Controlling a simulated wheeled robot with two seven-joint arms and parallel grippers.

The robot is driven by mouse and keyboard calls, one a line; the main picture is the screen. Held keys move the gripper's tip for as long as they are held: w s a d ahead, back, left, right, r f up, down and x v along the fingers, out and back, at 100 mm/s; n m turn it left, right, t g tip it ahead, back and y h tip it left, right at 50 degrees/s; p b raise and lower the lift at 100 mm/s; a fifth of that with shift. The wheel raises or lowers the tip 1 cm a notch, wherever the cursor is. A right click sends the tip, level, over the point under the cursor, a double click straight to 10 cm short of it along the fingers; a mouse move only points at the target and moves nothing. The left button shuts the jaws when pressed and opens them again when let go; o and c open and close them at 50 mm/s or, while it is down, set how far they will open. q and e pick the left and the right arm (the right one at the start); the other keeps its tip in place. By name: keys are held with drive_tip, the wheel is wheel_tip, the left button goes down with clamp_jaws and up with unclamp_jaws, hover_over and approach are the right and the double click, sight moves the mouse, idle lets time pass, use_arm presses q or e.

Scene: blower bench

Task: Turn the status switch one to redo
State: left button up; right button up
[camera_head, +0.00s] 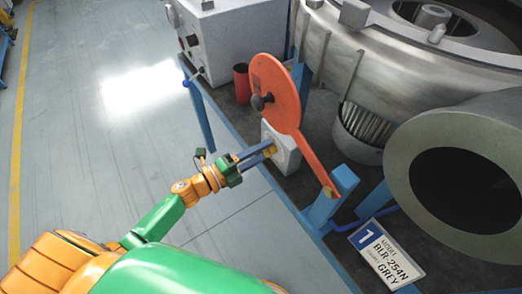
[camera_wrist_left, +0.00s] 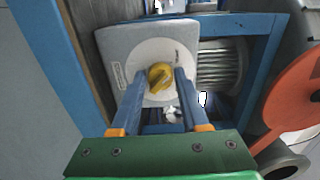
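The status switch is a pale box (camera_head: 287,157) on the bench frame, below the orange disc. In the left wrist view it shows as a grey plate (camera_wrist_left: 117,43) with a white round dial and a yellow knob (camera_wrist_left: 160,76) at its centre. Small markings sit on the dial's left and right, too small to read. My left gripper (camera_head: 268,150) reaches the switch from the left. Its two blue fingers (camera_wrist_left: 160,82) are apart, one on each side of the knob. A small gap shows on the left; contact on the right is unclear. My right gripper is not in view.
An orange disc with a long arm (camera_head: 276,92) stands close beside the switch. A grey control box (camera_head: 228,38), a red cylinder (camera_head: 242,84) and a large metal blower (camera_head: 445,165) stand behind. A sign (camera_head: 387,254) is at lower right. Open floor (camera_head: 110,120) lies to the left.

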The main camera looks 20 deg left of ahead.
use_arm(q)
drive_tip(key=shift+o, duration=1.3)
drive_tip(key=b+v, duration=0.1)
drive_tip(key=v, duration=0.6)
